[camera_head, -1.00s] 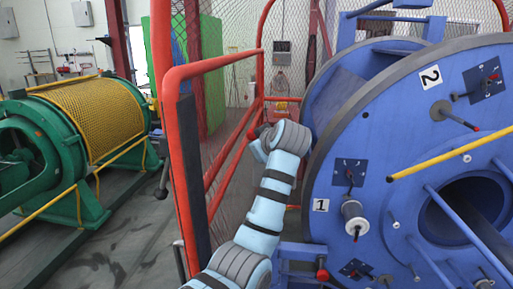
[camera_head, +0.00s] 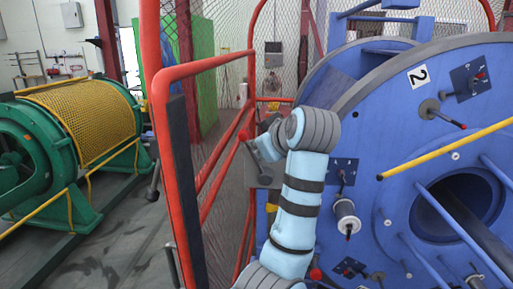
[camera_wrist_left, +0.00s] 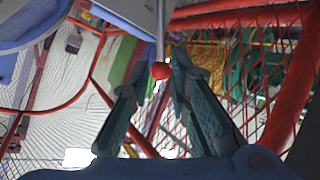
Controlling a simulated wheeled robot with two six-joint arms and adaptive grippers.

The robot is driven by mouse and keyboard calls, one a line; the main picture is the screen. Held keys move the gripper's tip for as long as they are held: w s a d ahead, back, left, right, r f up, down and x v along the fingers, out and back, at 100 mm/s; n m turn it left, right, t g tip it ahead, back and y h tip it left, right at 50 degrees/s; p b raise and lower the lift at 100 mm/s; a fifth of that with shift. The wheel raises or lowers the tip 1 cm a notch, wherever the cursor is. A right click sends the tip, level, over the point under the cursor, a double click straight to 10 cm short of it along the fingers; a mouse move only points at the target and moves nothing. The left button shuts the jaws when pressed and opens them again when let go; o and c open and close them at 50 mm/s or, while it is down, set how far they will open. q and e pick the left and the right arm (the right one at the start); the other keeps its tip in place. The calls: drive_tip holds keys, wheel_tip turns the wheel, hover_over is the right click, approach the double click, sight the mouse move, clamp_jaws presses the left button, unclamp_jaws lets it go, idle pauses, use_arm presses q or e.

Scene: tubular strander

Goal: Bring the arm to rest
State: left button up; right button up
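My left arm (camera_head: 298,205), light blue with dark bands, rises at the middle of the head view, bent at a grey joint. Its wrist end points toward the red guard frame; the fingers are not clear there. In the left wrist view my left gripper (camera_wrist_left: 158,68) shows two dark green fingers spread apart, with nothing clasped. A lever with a red ball knob (camera_wrist_left: 161,71) shows between the fingertips; I cannot tell whether they touch it. The knob also shows in the head view (camera_head: 243,135). My right gripper is out of view.
The blue strander disc (camera_head: 400,140) stands close at the right of my arm, with spindles and a yellow bar. The red mesh guard gate (camera_head: 180,160) stands close at the left. A green machine with a yellow mesh cover (camera_head: 85,115) is farther left, with open floor before it.

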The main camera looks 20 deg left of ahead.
use_arm(q)
drive_tip(key=shift+s+d+r, duration=0.15)
drive_tip(key=shift+s, duration=0.1)
